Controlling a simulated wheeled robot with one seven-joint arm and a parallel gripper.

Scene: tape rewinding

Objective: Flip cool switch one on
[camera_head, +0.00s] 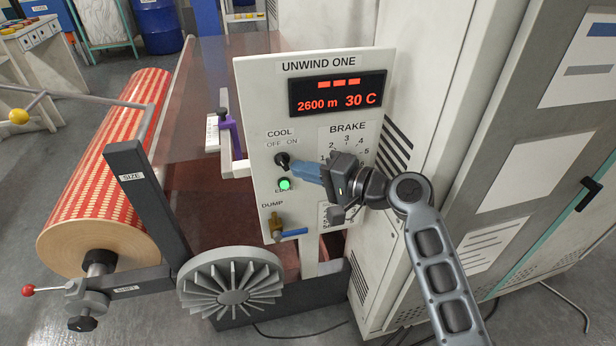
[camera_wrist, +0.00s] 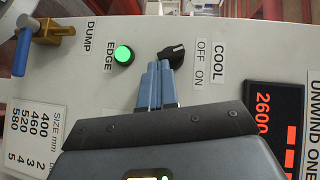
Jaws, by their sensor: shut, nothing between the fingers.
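The cool switch (camera_head: 283,159) is a small black knob under the COOL label with OFF and ON marks, on the white UNWIND ONE panel (camera_head: 262,100). It also shows in the wrist view (camera_wrist: 173,54), where its white mark is small and its exact setting is hard to tell. My gripper (camera_head: 295,168) is shut and empty, with blue fingers. Its fingertips are right beside the knob in both views; in the wrist view the tips (camera_wrist: 160,66) lie just at its lower edge. I cannot tell whether they touch it.
A lit green EDGE button (camera_head: 284,184) is just below the knob. A dump valve with a blue handle (camera_head: 292,233) is lower on the panel. The brake dial, partly hidden by my gripper, is to the right. A red display (camera_head: 337,93) is above. A finned wheel (camera_head: 231,288) stands lower left.

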